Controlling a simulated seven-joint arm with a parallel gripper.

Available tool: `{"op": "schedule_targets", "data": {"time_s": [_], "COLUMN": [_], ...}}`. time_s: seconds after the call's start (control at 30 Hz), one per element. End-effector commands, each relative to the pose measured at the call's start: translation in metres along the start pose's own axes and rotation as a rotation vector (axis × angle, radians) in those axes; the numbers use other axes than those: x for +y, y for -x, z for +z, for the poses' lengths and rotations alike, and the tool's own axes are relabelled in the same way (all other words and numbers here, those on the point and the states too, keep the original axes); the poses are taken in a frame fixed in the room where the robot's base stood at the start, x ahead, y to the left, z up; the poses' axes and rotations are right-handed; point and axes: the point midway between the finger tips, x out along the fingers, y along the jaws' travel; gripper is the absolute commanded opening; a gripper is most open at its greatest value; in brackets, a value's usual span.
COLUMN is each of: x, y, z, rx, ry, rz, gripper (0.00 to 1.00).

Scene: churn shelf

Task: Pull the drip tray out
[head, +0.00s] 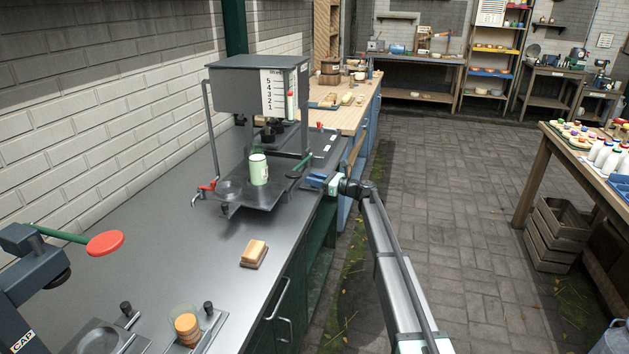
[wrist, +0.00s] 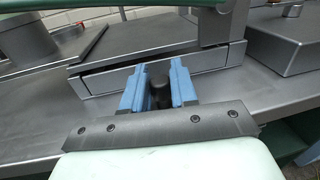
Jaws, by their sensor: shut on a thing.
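The drip tray (wrist: 208,68) is a grey drawer-like front low on the dispenser in the wrist view, with a dark gap along its upper edge. A dark knob (wrist: 159,92) stands out from its front. My gripper (wrist: 158,95) has its blue fingers on either side of this knob and is shut on it. In the head view my gripper (head: 317,181) reaches the right side of the dispenser (head: 240,85), by the bench's edge. The drip tray's front cannot be made out clearly there.
A pale green cup (head: 259,170) stands on the dispenser's base. A green-handled lever (head: 300,167) is close above my gripper. A grey block (wrist: 290,40) lies right of the drip tray in the wrist view.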

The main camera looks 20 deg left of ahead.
Motion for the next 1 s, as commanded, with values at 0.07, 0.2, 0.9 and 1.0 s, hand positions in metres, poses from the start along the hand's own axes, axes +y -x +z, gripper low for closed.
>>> {"op": "schedule_targets", "data": {"time_s": [0.07,0.2,0.9,1.0], "x": [-0.001,-0.002,-0.026,-0.028], "y": [0.001,0.013,0.165,0.175], "z": [0.0,0.0,-0.001,-0.001], "rx": [0.0,0.0,0.0,0.0], "ry": [0.0,0.0,0.0,0.0], "rz": [-0.001,-0.002,-0.002,-0.001], "gripper": [0.0,0.0,0.0,0.0]}}
